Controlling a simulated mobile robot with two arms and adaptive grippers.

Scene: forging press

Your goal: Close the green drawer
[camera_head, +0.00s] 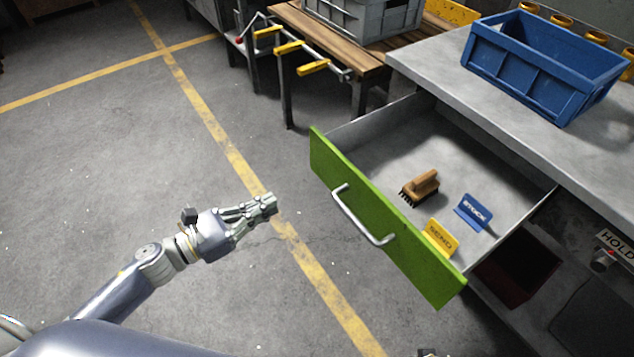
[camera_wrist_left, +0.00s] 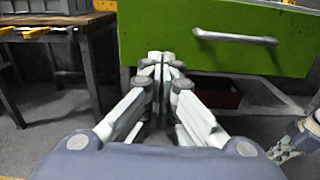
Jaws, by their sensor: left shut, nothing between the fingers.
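The green drawer (camera_head: 325,164) stands pulled far out of the workbench, its green front facing me with a metal bar handle (camera_head: 362,218). In the left wrist view the green front (camera_wrist_left: 150,30) and handle (camera_wrist_left: 235,38) fill the upper part. My left gripper (camera_head: 270,203) is shut and empty, to the left of the drawer front and apart from it. In the left wrist view its fingertips (camera_wrist_left: 161,60) are together, pointing at the front, left of the handle. What looks like part of my right gripper (camera_wrist_left: 300,136) shows at the right edge, its jaws unclear.
Inside the drawer lie a wooden brush (camera_head: 423,186), a blue STOCK card (camera_head: 473,211) and a yellow SEND card (camera_head: 440,238). A blue crate (camera_head: 515,75) stands on the workbench (camera_head: 440,70). A wooden table (camera_head: 345,48) stands behind. The floor on the left is clear.

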